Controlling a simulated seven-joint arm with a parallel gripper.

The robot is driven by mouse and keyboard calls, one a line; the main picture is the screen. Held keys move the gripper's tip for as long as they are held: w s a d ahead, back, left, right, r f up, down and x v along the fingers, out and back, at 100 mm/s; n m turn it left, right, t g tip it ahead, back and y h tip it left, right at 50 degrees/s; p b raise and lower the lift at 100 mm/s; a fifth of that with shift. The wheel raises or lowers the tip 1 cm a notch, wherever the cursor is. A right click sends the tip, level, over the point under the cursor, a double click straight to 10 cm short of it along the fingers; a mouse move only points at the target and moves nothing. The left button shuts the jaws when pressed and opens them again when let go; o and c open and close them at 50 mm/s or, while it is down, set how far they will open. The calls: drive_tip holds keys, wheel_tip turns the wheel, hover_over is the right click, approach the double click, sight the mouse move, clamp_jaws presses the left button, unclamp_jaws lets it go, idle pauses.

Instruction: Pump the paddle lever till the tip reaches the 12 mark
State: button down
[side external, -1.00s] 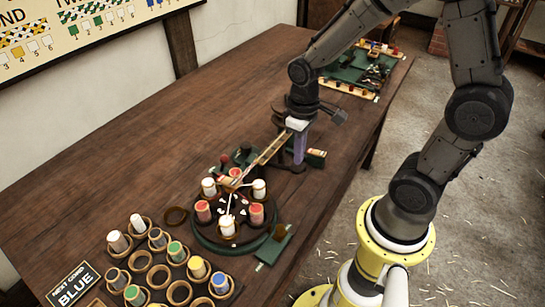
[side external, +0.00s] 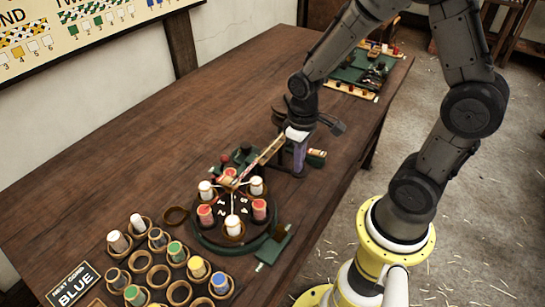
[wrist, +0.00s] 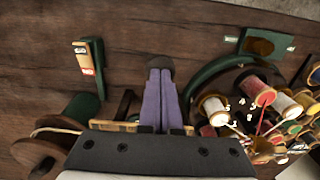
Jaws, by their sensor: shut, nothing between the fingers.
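My gripper (wrist: 158,76) has two purple fingers pressed together with nothing between them. It also shows in the side external view (side external: 299,165), low beside the far end of the wooden slat. A dark round pad (wrist: 160,66), likely the paddle of the lever, sits at the fingertips in the wrist view; I cannot tell whether they touch. The rest of the lever is mostly hidden by my gripper. A round dark carousel (side external: 220,208) with white numbers carries red and white bobbins, with cords running to its middle. The 12 mark is too small to make out.
A wooden slat (side external: 268,152) runs from the carousel toward my gripper. A green stand with a marked plate (wrist: 84,58) stands close by. A rack of coloured bobbins (side external: 163,275) and a sign (side external: 73,286) are in front. The table's left-back area is clear.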

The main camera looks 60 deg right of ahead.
drive_tip(key=shift+f, duration=1.7)
idle(0.3)
drive_tip(key=shift+r, duration=3.2)
drive_tip(key=shift+w, duration=0.1)
